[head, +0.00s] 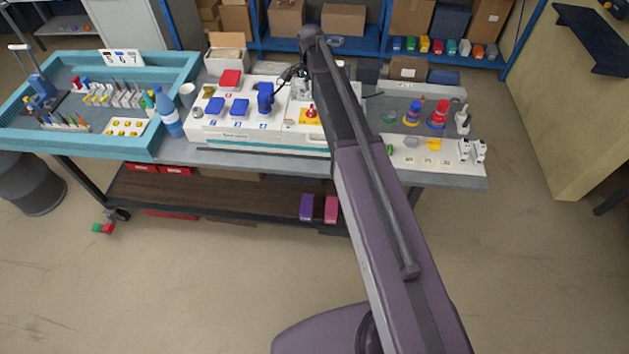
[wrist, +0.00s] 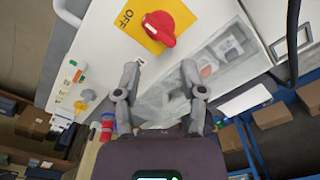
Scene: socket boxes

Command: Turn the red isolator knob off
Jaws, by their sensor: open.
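In the head view my gripper (head: 299,86) is partly hidden by my arm, just behind the knob.
The white box (head: 262,137) also bears several blue socket covers (head: 239,107) and a blue plug (head: 265,98). A blue-rimmed tray (head: 110,152) and a bottle (head: 167,113) stand left. Red and blue plugs (head: 438,115) stand right on the grey bench (head: 455,182).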

